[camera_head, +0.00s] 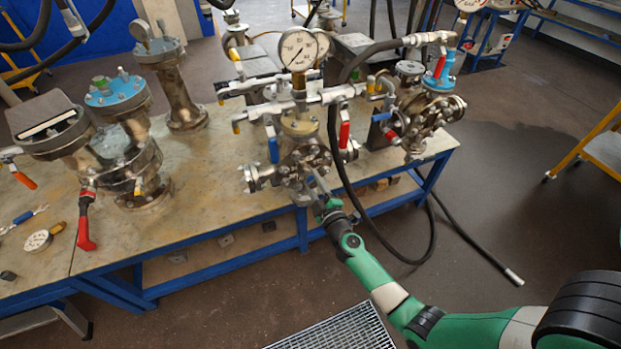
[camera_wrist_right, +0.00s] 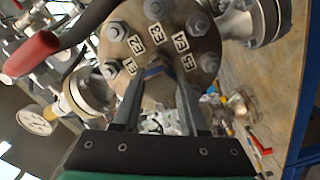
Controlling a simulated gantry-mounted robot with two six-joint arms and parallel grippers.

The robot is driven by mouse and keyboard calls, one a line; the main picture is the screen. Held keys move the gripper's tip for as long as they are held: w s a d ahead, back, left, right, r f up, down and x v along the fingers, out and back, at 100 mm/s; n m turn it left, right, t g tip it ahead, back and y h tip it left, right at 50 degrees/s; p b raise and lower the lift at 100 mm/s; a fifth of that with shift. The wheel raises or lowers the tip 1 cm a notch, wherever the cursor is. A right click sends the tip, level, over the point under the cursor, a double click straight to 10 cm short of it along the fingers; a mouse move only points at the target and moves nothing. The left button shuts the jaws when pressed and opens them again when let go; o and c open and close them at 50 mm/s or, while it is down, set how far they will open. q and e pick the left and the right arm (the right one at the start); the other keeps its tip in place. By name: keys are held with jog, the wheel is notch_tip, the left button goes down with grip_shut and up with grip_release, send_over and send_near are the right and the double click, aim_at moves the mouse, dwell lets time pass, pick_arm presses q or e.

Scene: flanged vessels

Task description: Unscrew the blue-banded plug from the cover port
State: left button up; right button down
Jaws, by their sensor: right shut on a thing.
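The blue-banded plug (camera_wrist_right: 154,73) shows in the right wrist view, at the lower middle of a round bolted cover (camera_wrist_right: 195,45) with white labels. My right gripper (camera_wrist_right: 158,88) is shut on the plug, one finger on each side. The fingers hide part of the plug, and I cannot tell how deep it sits in the port. In the head view my right gripper (camera_head: 317,188) reaches the front of the middle vessel (camera_head: 300,160). The plug is too small to make out there. My left gripper is not in view.
A red lever handle (camera_wrist_right: 36,46) is at upper left in the wrist view. Pressure gauges (camera_head: 299,50), coloured valve levers and a black hose (camera_head: 335,170) crowd around the middle vessel. Other vessels stand on the blue-framed bench (camera_head: 215,205).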

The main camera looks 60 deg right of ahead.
jog(key=n, duration=0.3)
jog(key=shift+n, duration=0.4)
jog(key=shift+c, duration=1.8)
grip_release()
jog(key=shift+s+a, duration=0.1)
jog(key=shift+s+a, duration=0.2)
jog(key=shift+s, duration=0.05)
jog(key=p+v, duration=0.3)
jog(key=v, duration=0.7)
jog(key=shift+s+a, duration=0.25)
jog(key=shift+a, duration=0.05)
jog(key=shift+c, duration=0.4)
